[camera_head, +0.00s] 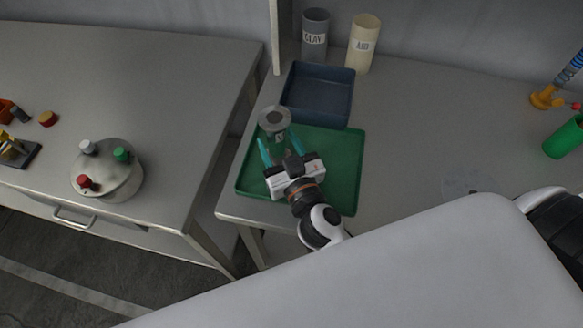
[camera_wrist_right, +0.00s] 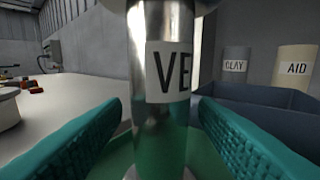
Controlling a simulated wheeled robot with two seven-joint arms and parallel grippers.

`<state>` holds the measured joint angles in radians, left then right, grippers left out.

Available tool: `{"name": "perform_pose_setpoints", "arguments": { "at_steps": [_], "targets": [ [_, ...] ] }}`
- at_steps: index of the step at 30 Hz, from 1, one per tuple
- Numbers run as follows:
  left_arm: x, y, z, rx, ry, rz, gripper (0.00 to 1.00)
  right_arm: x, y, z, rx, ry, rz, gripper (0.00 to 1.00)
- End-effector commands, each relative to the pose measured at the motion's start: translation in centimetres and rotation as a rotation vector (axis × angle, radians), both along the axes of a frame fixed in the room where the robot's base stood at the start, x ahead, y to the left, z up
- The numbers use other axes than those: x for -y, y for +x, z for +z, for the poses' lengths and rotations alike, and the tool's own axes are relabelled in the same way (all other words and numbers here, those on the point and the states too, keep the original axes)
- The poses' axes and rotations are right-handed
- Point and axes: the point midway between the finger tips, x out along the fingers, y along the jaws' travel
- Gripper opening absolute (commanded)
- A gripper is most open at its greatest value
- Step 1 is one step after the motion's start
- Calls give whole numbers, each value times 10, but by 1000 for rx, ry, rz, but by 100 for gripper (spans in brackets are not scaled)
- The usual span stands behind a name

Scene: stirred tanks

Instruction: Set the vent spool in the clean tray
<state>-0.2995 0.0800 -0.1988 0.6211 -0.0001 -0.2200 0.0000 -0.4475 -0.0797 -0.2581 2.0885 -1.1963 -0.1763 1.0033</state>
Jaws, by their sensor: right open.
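The vent spool (camera_head: 275,119) is a metal cylinder with a wide round flange on top, upright on the green tray (camera_head: 345,170) near its far left part. In the right wrist view the spool (camera_wrist_right: 162,110) fills the middle, with a white label reading "VE". My right gripper (camera_head: 276,143) is open, its teal fingers on either side of the spool. In the wrist view the fingers (camera_wrist_right: 160,135) show gaps to the spool on both sides. The spool's base is partly hidden. My left gripper is not in view.
A dark blue bin (camera_head: 318,94) stands right behind the green tray. Behind it are a grey CLAY canister (camera_head: 315,36) and a cream AID canister (camera_head: 362,45). On the left bench is a steel tank lid (camera_head: 108,172) with coloured caps. A green cylinder (camera_head: 565,137) lies far right.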

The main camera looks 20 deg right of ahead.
Motion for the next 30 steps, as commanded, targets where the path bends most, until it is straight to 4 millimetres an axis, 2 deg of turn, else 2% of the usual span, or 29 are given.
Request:
{"name": "perform_pose_setpoints", "arguments": {
  "at_steps": [1, 6, 12, 18, 30],
  "targets": [
    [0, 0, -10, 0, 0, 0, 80, 0, -13, -7, -4, 3, -1, 54],
    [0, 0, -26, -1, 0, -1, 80, 1, -46, -6, -4, 4, -2, 54],
    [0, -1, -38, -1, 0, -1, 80, 2, -72, -4, -2, 2, -1, 54],
    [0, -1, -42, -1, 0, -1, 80, 3, -82, -1, -1, 1, -1, 54],
    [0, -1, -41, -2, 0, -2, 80, 3, -82, 0, 0, 0, -1, 54]
  ]
}}
